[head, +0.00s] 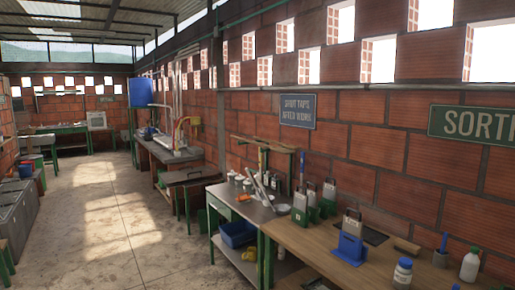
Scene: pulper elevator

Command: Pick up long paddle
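I cannot pick out the long paddle with certainty. Several long, thin tools stand or lean around a wooden rack (277,145) by the brick wall, behind the metal-topped table, and they are too small to tell apart. A pale, slanted flat piece (262,190) leans on that table; I cannot tell what it is. Neither of my grippers is in view.
A blue bin (238,234) sits on the metal table's lower shelf. The concrete floor (110,225) at left is clear.

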